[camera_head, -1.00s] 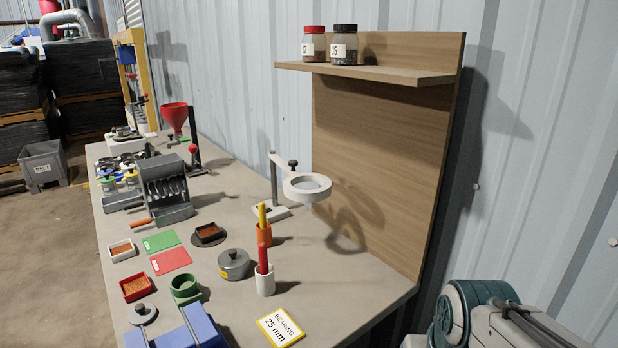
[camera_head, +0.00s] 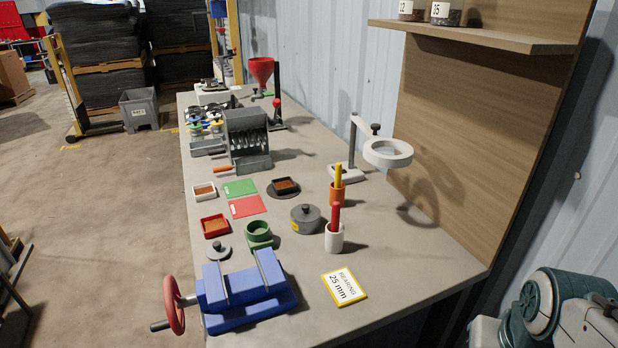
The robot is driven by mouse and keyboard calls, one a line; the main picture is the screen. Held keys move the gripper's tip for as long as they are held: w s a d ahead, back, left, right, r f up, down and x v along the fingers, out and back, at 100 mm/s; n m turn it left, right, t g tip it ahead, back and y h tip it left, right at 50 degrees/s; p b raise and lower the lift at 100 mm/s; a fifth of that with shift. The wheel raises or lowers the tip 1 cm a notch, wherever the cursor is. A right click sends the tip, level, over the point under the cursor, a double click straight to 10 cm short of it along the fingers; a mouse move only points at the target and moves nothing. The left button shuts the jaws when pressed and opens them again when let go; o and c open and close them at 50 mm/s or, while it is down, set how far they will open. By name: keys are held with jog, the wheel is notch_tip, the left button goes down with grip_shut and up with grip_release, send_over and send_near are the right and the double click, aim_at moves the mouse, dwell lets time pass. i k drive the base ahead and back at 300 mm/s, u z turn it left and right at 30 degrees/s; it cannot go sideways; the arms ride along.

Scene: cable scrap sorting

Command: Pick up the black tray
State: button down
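The black tray (camera_head: 285,184) is a small dark square tray with brown contents. It rests on a dark round plate (camera_head: 272,191) on the workbench, just right of the green card. Its inside is partly visible from above. My gripper is not visible in this view. A green and grey machine part (camera_head: 545,310) at the lower right looks like part of my arm, folded beside the bench, with its end out of frame.
A white tray (camera_head: 204,186) and a red tray (camera_head: 214,221) sit left of the green card (camera_head: 240,187) and red card (camera_head: 247,207). A blue vise (camera_head: 250,295) fills the front.

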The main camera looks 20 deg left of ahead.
aim_at(284, 185)
jog(key=z, duration=1)
jog(key=i, duration=0.4)
jog(key=u, duration=2.1)
jog(key=i, duration=0.5)
jog(key=z, duration=0.05)
